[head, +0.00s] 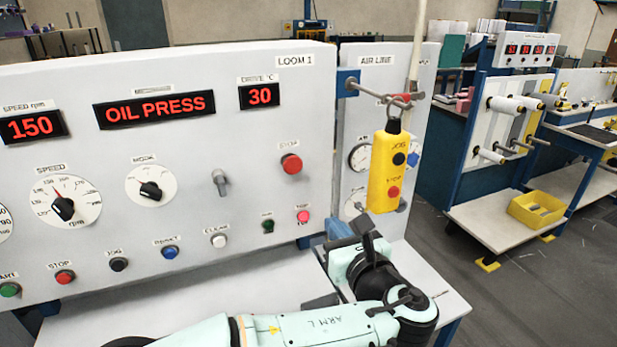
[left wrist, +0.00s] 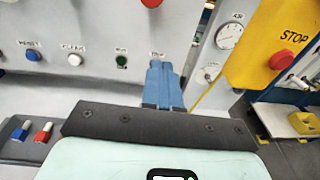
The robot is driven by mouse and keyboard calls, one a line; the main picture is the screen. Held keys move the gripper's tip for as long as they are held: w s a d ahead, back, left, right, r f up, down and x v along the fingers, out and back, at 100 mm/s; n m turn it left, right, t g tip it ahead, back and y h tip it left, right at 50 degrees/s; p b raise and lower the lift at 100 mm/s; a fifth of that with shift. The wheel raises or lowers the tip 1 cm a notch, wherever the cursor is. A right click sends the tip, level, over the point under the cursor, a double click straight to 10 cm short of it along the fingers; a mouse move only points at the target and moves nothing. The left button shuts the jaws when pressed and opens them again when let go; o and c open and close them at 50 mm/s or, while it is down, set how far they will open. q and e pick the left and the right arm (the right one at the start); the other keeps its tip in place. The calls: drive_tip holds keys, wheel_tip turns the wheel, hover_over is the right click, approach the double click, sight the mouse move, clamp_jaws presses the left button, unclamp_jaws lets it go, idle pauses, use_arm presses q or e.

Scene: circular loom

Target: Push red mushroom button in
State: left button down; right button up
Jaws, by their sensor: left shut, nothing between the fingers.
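The red mushroom button (head: 291,163) stands out from the grey LOOM 1 panel, at its right part under a label. Its lower part also shows at the top edge of the left wrist view (left wrist: 152,3). My left gripper (head: 340,230) is below and to the right of it in the head view, apart from it. In the left wrist view the blue fingers (left wrist: 160,66) are together and empty, in front of the panel's lower right area. They cover part of the small lamp row there. My right gripper is not in view.
A yellow pendant (head: 382,172) with its own red STOP button (head: 393,191) hangs from a hook to the right. A toggle lever (head: 220,182) sticks out left of the mushroom button. Small buttons line the panel's bottom. A shallow tray (left wrist: 14,150) shows at lower left.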

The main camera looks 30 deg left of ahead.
sight(293, 166)
use_arm(q)
drive_tip(key=shift+n+y, duration=0.4)
drive_tip(key=shift+y, duration=0.4)
drive_tip(key=r, duration=0.1)
drive_tip(key=s+r, duration=0.1)
drive_tip(key=r, duration=0.1)
drive_tip(key=a+r, duration=0.1)
drive_tip(key=shift+s+r, duration=0.3)
drive_tip(key=shift+r, duration=0.1)
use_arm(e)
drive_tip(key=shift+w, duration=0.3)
use_arm(q)
drive_tip(key=shift+w+a, duration=0.1)
drive_tip(key=p+x, duration=0.2)
drive_tip(key=x, duration=1.2)
drive_tip(key=shift+w, duration=0.1)
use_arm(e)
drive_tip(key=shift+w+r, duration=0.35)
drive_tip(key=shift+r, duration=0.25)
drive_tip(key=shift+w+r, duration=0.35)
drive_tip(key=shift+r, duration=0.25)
